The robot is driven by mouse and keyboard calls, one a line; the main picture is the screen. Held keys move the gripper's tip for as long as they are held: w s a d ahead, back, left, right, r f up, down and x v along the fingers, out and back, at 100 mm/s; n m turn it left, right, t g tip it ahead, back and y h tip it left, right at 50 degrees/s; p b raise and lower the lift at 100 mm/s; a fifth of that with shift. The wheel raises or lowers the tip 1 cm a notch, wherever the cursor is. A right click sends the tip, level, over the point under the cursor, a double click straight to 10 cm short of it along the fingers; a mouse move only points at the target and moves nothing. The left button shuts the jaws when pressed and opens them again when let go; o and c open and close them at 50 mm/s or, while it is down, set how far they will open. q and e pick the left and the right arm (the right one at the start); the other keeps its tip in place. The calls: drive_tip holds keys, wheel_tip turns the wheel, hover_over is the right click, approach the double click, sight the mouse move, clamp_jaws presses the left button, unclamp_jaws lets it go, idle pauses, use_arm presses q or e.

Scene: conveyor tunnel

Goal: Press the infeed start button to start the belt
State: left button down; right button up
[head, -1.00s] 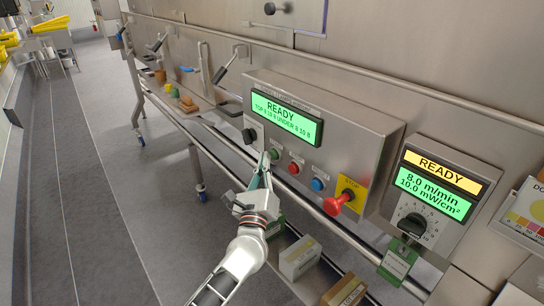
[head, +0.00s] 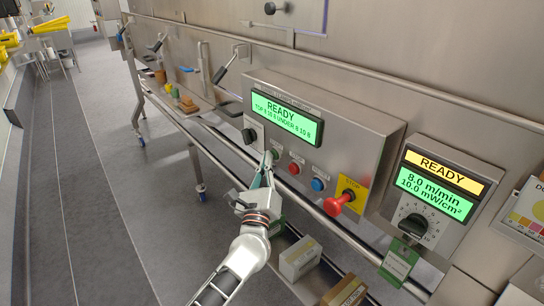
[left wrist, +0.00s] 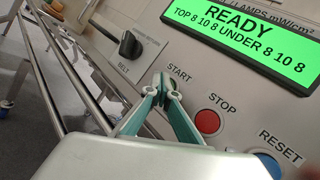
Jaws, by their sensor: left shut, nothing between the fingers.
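The control panel (head: 365,150) is a steel box with a green display (head: 287,117) reading READY. Below the display is a row of buttons: the start button (head: 275,153), partly hidden, then a red stop button (head: 294,169) and a blue reset button (head: 317,185). My left gripper (head: 267,157) is shut and empty, its fingertips at the start button. In the left wrist view its fingertips (left wrist: 162,82) lie just below the START label (left wrist: 179,74) and hide the button. I cannot tell whether they touch it. My right gripper is not in view.
A black belt knob (head: 249,135) sits left of the start button. A red mushroom stop (head: 340,202) on a yellow plate juts out at the right. A steel rail (head: 325,222) runs below the panel. Boxes (head: 300,258) stand on a lower shelf.

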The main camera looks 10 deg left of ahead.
use_arm(q)
drive_tip(key=shift+w+d, duration=0.1)
drive_tip(key=shift+w, duration=0.05)
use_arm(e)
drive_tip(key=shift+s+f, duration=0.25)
use_arm(q)
drive_tip(key=shift+s+a, duration=0.55)
drive_tip(key=shift+s, duration=0.2)
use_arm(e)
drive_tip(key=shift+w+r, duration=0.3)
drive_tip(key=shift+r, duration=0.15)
use_arm(q)
drive_tip(key=s+a, duration=0.1)
drive_tip(key=s, duration=0.1)
drive_tip(key=s+a+p, duration=0.1)
drive_tip(key=s+a, duration=0.1)
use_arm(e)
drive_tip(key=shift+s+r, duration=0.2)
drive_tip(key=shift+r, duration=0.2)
